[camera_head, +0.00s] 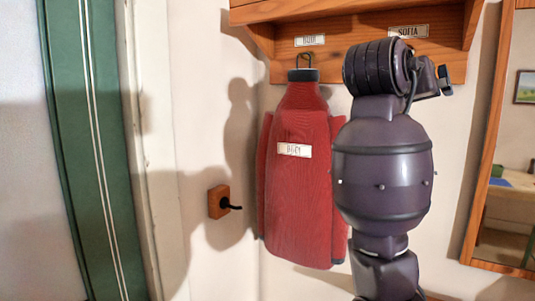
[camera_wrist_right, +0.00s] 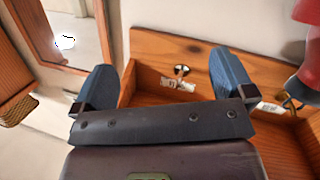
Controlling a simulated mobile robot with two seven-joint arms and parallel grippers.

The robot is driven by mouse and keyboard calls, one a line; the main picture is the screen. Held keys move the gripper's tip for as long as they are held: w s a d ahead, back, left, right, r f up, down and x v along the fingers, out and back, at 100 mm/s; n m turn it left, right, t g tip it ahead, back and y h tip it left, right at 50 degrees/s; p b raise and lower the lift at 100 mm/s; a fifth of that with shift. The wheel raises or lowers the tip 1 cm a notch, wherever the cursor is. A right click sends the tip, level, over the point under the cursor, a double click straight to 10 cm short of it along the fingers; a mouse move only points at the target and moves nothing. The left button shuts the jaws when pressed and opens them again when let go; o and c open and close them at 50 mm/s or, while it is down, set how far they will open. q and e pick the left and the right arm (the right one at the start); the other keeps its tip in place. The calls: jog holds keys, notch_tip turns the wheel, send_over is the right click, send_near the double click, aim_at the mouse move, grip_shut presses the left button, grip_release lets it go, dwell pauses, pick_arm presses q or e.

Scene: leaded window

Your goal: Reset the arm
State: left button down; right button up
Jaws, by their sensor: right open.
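My right arm rises in front of the coat rack at the right of the head view; its gripper is not clear there. In the right wrist view my right gripper (camera_wrist_right: 161,64) is open, with two blue-grey fingers wide apart and nothing between them. Past the fingers is the wooden rack, with a hook (camera_wrist_right: 181,71) and a white label beside it. My left gripper is not in view.
A red jacket (camera_head: 299,190) hangs from a hook on the wooden rack (camera_head: 345,48), close left of my arm. A wooden block with a black peg (camera_head: 219,202) sits on the wall. A wood-framed mirror (camera_head: 487,140) stands close at the right.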

jog(key=w+d+f+n+y, duration=0.1)
jog(key=d+f, duration=0.1)
jog(key=f, duration=0.7)
jog(key=w+d+f+n+y, duration=0.1)
jog(key=f+n, duration=0.1)
jog(key=f, duration=0.8)
jog(key=s+d+f+n+g+y, duration=0.15)
jog(key=s+f, duration=0.25)
jog(key=f, duration=0.6)
jog(key=s+d+f+g+y, duration=0.1)
jog(key=s+f+y, duration=0.15)
jog(key=f, duration=0.65)
jog(key=s+a+f+n+g+y, duration=0.1)
jog(key=s+a+f+g+y, duration=0.1)
jog(key=s+f, duration=1)
jog(key=s+a+f+g+y, duration=0.1)
jog(key=s+f+g+y, duration=0.2)
jog(key=s+f, duration=1)
jog(key=w+f+n+t, duration=0.1)
jog(key=w+f+t, duration=0.3)
jog(key=t, duration=0.4)
jog(key=shift+f, duration=0.85)
